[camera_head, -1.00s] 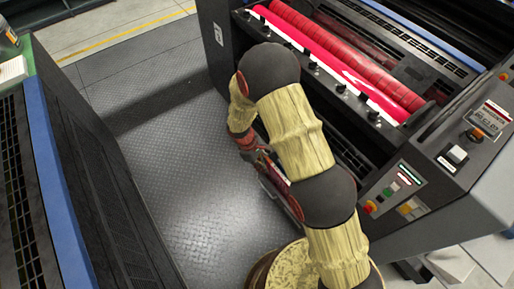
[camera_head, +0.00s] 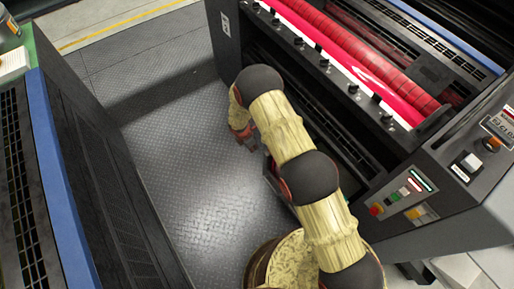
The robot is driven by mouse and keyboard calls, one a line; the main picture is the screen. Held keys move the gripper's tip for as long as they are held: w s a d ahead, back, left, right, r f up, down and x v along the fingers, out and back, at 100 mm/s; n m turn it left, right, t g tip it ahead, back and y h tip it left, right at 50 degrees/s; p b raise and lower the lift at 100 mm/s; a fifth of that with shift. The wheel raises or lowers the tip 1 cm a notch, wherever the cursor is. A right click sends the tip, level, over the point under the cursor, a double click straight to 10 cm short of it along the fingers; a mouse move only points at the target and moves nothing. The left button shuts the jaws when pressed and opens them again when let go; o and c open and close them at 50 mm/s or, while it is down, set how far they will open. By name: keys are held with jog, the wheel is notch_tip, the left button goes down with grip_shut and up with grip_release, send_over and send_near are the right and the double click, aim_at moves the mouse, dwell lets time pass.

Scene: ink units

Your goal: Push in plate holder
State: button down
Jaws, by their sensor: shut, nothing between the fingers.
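The printing machine (camera_head: 330,150) stands at the right, with a red roller (camera_head: 385,68) and a pink-red sheet along its top. Its front bar carries several black knobs (camera_head: 325,63). A dark, narrow part with reddish edges (camera_head: 275,180) shows low beside my arm, near the machine's front. It may be the plate holder, but my arm hides most of it and I cannot be sure. My gripper (camera_head: 250,144) is small in view, below my bent wrist, over the floor in front of the machine. It is shut and empty, apart from the machine's front as far as I can see.
A control panel with coloured buttons (camera_head: 404,192) is at the machine's near right end. A dark cabinet with a blue edge (camera_head: 58,180) stands at the left. The metal floor (camera_head: 185,150) between them is clear.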

jog(key=b, duration=0.2)
send_near(265, 153)
notch_tip(265, 153, down, 4)
jog(key=s+a, duration=0.2)
jog(key=a, duration=0.1)
jog(key=shift+w+d+f+b, duration=0.1)
jog(key=shift+w+d+b, duration=0.15)
jog(key=shift+w+d, duration=0.6)
jog(key=shift+w+d+f+b, duration=0.2)
jog(key=shift+w+d, duration=0.35)
jog(key=shift+d, duration=0.5)
jog(key=shift+d, duration=0.1)
jog(key=w+d+b, duration=0.2)
jog(key=w+d, duration=0.4)
jog(key=d, duration=0.3)
jog(key=w+d+b, duration=0.2)
jog(key=w+d, duration=0.5)
jog(key=d, duration=0.3)
jog(key=shift+d, duration=0.1)
